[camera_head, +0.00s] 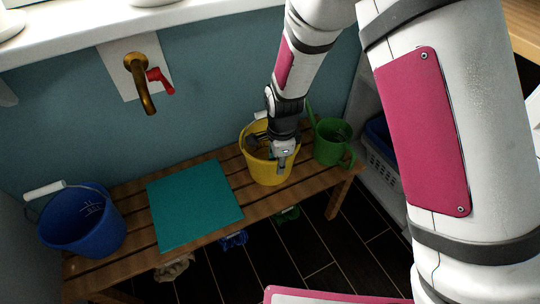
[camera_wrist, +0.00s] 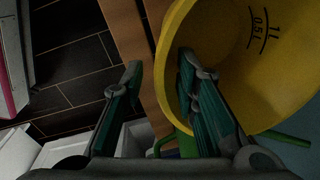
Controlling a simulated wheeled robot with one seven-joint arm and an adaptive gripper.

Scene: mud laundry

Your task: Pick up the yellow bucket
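The yellow bucket (camera_head: 270,168) stands upright on the slatted wooden bench (camera_head: 140,192), between a teal mat and a green can. In the wrist view the yellow bucket (camera_wrist: 272,70) fills the upper right, with volume marks inside. My gripper (camera_head: 281,160) is over the bucket's near rim. In the wrist view my gripper (camera_wrist: 160,85) is open, with teal-padded fingers. One finger is inside the bucket and the other is outside, with the bucket wall between them. A gap shows between the outer finger and the wall. Part of the bucket's rim is hidden by my gripper.
A teal mat (camera_head: 194,204) lies left of the bucket, and a blue bucket (camera_head: 82,222) stands at the bench's left end. A green watering can (camera_head: 332,142) stands close on the right. A brass tap (camera_head: 140,82) juts from the wall.

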